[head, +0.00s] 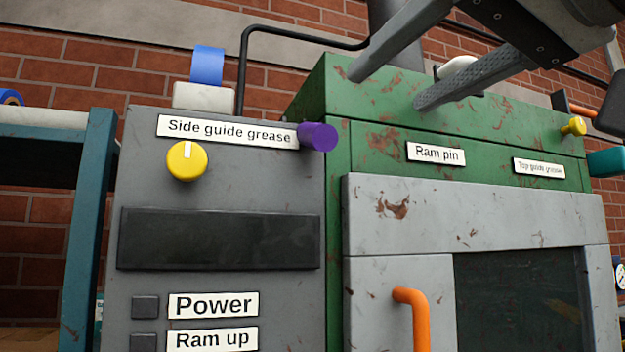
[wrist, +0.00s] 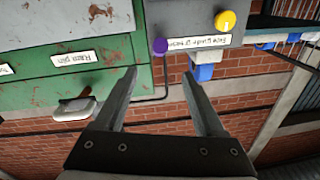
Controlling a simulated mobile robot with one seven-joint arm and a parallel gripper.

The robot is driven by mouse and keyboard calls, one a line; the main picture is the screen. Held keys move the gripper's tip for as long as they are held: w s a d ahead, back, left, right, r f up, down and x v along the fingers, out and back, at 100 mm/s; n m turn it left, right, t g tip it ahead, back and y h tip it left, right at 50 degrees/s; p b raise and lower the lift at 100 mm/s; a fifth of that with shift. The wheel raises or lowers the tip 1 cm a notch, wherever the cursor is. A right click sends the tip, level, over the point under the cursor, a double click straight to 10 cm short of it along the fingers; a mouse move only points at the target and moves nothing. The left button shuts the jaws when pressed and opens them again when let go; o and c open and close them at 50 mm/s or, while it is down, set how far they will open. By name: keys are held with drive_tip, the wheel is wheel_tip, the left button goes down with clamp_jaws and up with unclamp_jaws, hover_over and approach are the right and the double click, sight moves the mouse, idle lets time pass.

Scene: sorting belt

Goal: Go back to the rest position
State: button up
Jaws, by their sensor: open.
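My gripper (head: 390,70) is at the upper right of the head view, its two grey fingers spread apart with nothing between them. In the wrist view my gripper (wrist: 162,88) is open and empty, and the brick wall and the machine's upper edge show beyond its fingers. The green machine (head: 440,120) stands behind and below the fingers in the head view. I cannot tell whether the fingers touch it, but no contact shows.
A grey control panel (head: 220,190) at left carries a yellow knob (head: 187,161) and a purple knob (head: 318,137). An orange handle (head: 415,315) sits on the machine's grey front. A blue-topped container (head: 207,66) and a dark bent pipe (head: 290,32) stand above the panel. A teal shelf (head: 90,200) is far left.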

idle(0.4)
drive_tip(key=w+f+m+g+h+p, duration=0.1)
drive_tip(key=w+f+g+h+p, duration=0.2)
drive_tip(key=f, duration=0.6)
drive_tip(key=w+f+g+h+p, duration=0.1)
drive_tip(key=w+f+g+p, duration=0.15)
drive_tip(key=w+f, duration=0.5)
drive_tip(key=s+d+f+g+p, duration=0.1)
drive_tip(key=s+f+g, duration=0.1)
drive_tip(key=f, duration=0.6)
drive_tip(key=s+d+f+g+h+p, duration=0.1)
drive_tip(key=s+d+f+g+p, duration=0.1)
drive_tip(key=f, duration=0.6)
drive_tip(key=s+d+f+m+g+h+p, duration=0.1)
drive_tip(key=s+f+g+p, duration=0.1)
drive_tip(key=f, duration=0.7)
drive_tip(key=shift+s+d, duration=0.3)
